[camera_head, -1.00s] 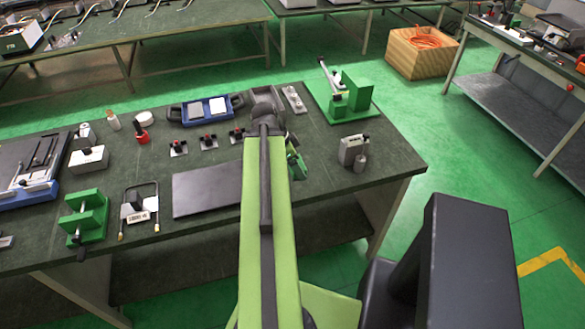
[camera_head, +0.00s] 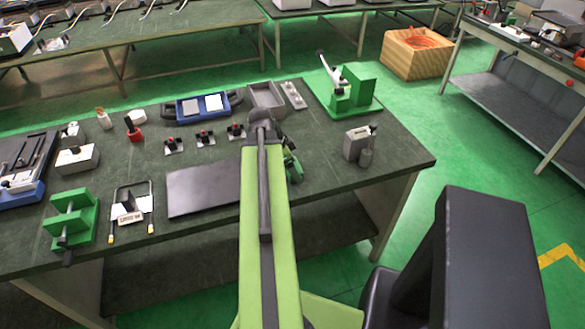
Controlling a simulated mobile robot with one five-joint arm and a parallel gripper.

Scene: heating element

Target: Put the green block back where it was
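A green block with a dark rod through it (camera_head: 72,222) stands at the table's front left. Another green block (camera_head: 356,88) stands on a flat green base (camera_head: 334,101) at the back right of the table; a light lever rises beside it. My lime-green arm reaches over the table's middle. A small dark and green part (camera_head: 291,163) shows just right of the arm's far end; I cannot tell whether it is my gripper or something held. My fingertips are hidden, so their opening is unclear.
On the dark table (camera_head: 290,222) lie a flat dark plate (camera_head: 204,187), a grey tray (camera_head: 268,97), a blue holder (camera_head: 202,106) and several small red-topped pieces. A grey box (camera_head: 357,143) stands at right. Bare tabletop lies around the plate and grey box.

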